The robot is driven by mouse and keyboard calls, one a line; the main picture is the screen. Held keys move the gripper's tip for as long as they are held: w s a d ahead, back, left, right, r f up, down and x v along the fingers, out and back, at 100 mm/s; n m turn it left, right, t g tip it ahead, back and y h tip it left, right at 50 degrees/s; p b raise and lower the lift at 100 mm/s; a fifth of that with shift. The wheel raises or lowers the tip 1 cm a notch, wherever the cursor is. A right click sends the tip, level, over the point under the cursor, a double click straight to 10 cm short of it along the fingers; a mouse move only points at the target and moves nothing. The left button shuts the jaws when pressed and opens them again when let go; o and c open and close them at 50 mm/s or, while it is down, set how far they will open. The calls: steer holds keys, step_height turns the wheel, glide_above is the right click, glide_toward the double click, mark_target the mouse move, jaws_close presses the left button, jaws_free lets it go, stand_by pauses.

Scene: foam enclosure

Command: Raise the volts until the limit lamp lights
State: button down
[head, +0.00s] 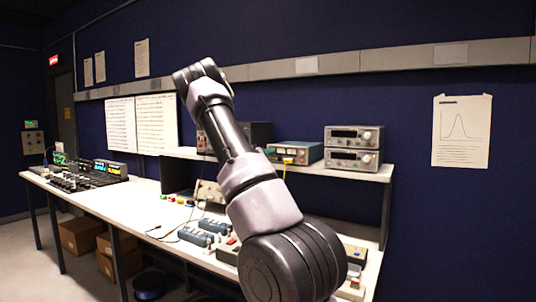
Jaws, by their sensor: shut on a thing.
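My arm rises from the lower right and bends at a joint near the upper middle. My gripper does not show; the arm past that bend is hidden. No volts knob or limit lamp can be made out for sure. Two grey instruments with dark displays and knobs, an upper one (353,137) and a lower one (352,160), are stacked on the right of the shelf. A dark box (262,133) is partly behind my arm. A pale sloped-front unit (210,192) stands on the bench below.
The long white bench (140,196) holds blue-grey blocks (197,237) with a black lead. Dark equipment with lit displays (108,170) stands at the far left. The raised shelf (340,170) runs along the wall. Cardboard boxes (80,236) lie under the bench. Floor shows at lower left.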

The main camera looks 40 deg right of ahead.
steer(key=m, duration=0.5)
steer(key=shift+m, duration=0.4)
stand_by(0.3)
steer(key=c, duration=0.6)
jaws_free()
steer(key=v, duration=1.1)
steer(key=shift+w, duration=0.1)
